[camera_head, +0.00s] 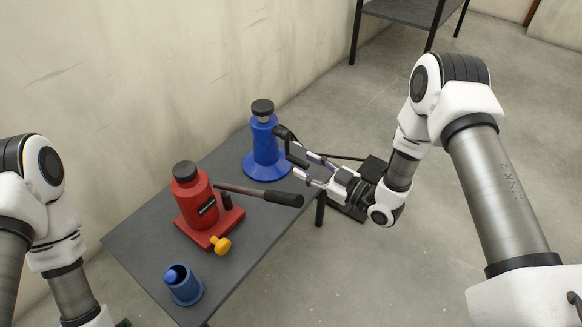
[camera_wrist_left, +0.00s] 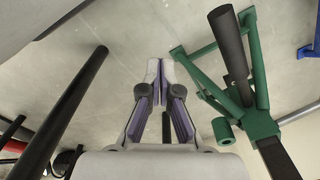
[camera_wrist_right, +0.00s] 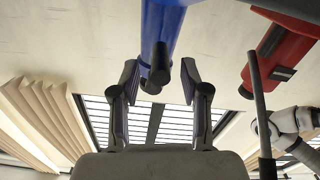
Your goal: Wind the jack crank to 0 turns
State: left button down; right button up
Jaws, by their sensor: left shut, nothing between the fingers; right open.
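The blue jack (camera_head: 265,145) stands upright at the far end of the grey table, with a black top and a dark crank (camera_head: 283,133) on its right side. My right gripper (camera_head: 296,160) is open beside the crank. In the right wrist view, the blue jack (camera_wrist_right: 160,25) is ahead and a dark rounded part, apparently the crank end (camera_wrist_right: 156,72), shows between the open fingers (camera_wrist_right: 158,78). I cannot tell whether they touch it. My left gripper (camera_wrist_left: 158,68) is shut and empty, away from the jack; the head view shows only its arm.
A red jack (camera_head: 193,203) with a long lever (camera_head: 257,194) and a yellow knob (camera_head: 221,245) stands mid-table (camera_head: 140,237). A blue cup (camera_head: 185,287) is at the near end. A green frame (camera_wrist_left: 258,122) is right of my left gripper. A wall runs behind the table.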

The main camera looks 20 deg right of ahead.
aim_at(289, 157)
jog(key=b+x, duration=0.1)
jog(key=x, duration=0.3)
jog(key=shift+w+a+f+b, duration=0.15)
jog(key=shift+w+a+b, duration=0.1)
jog(key=shift+b, duration=0.1)
grip_shut()
jog(key=d+n+p, duration=0.1)
jog(key=n, duration=0.1)
jog(key=w+d+r+n+p, duration=0.1)
jog(key=n+p, duration=0.1)
jog(key=shift+w, duration=0.15)
jog(key=n+p, duration=0.1)
jog(key=w+d+n+p, duration=0.1)
jog(key=shift+r+n, duration=0.35)
jog(key=shift+n, duration=0.05)
notch_tip(289, 157, up, 9)
jog(key=w+d+n+p, duration=0.1)
jog(key=n+p, duration=1.4)
jog(key=n, duration=0.2)
jog(key=shift+w+d+p, duration=0.2)
jog(key=shift+d+p, duration=0.2)
